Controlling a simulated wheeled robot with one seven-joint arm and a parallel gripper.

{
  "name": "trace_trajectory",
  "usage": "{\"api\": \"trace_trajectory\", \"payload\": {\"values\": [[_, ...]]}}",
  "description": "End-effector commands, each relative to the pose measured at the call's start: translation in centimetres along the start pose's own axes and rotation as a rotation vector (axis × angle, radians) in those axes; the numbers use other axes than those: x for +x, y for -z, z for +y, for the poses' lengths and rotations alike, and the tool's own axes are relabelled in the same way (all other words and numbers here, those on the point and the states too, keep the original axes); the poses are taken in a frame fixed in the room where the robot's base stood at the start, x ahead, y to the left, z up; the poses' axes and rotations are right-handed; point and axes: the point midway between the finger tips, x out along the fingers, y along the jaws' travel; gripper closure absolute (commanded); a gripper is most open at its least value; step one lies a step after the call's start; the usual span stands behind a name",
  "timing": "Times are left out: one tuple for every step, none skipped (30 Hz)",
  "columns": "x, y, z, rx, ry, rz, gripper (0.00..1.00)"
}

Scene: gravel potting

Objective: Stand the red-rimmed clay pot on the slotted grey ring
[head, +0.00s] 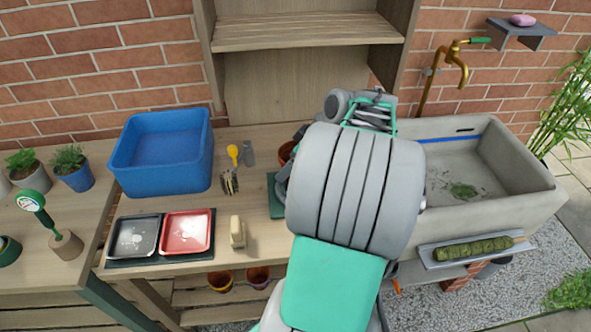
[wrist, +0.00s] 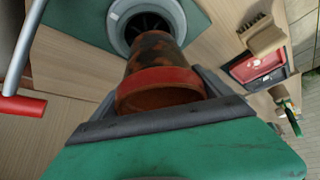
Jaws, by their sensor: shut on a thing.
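The red-rimmed clay pot (wrist: 158,88) is brown and mottled, with a red band at its mouth. In the wrist view it is between the fingers of my gripper (wrist: 163,110), which is shut on it. The mouth faces the wrist camera and the narrower base points away, towards the grey ring (wrist: 115,15). The ring is pale, with a dark slotted middle, on a green mat. The pot overlaps part of the ring in the picture; I cannot tell if they touch.
A blue tub (head: 165,150), a black tray (head: 135,236) and a red tray (head: 187,232) stand on the bench, left of my arm. A brush (head: 237,232) stands near the red tray. A stone sink (head: 500,180) is at the right. A red-ended handle (wrist: 20,108) is at the wrist view's left.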

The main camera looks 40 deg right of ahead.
Motion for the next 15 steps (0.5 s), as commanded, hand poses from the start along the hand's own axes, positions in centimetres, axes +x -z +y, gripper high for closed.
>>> {"api": "trace_trajectory", "payload": {"values": [[0.2, 0.0, 0.3, -0.001, -0.001, 0.000, 0.72], [0.4, -0.1, 0.5, 0.000, -0.001, 0.000, 0.72], [0.8, -0.3, 0.8, 0.000, 0.000, 0.000, 0.72], [1.3, -0.4, 1.0, 0.001, 0.001, 0.000, 0.72], [1.8, -0.7, 0.9, 0.001, 0.002, 0.000, 0.72], [2.4, -1.1, 0.8, 0.002, 0.002, -0.001, 0.72], [2.9, -1.4, 0.8, 0.001, 0.001, 0.000, 0.72], [3.2, -1.6, 0.9, 0.000, 0.001, 0.000, 0.72], [3.5, -1.8, 0.9, 0.000, -0.002, 0.001, 0.72], [3.6, -1.8, 1.0, -0.001, -0.003, 0.001, 0.72], [3.6, -1.8, 1.0, -0.001, -0.004, 0.001, 0.72], [3.6, -1.8, 1.0, -0.002, -0.004, 0.001, 0.72], [3.6, -1.8, 1.0, -0.002, -0.004, 0.001, 0.72], [3.6, -1.8, 1.0, -0.001, -0.004, 0.001, 0.72], [3.6, -1.8, 1.0, -0.001, -0.003, 0.001, 0.72]]}}
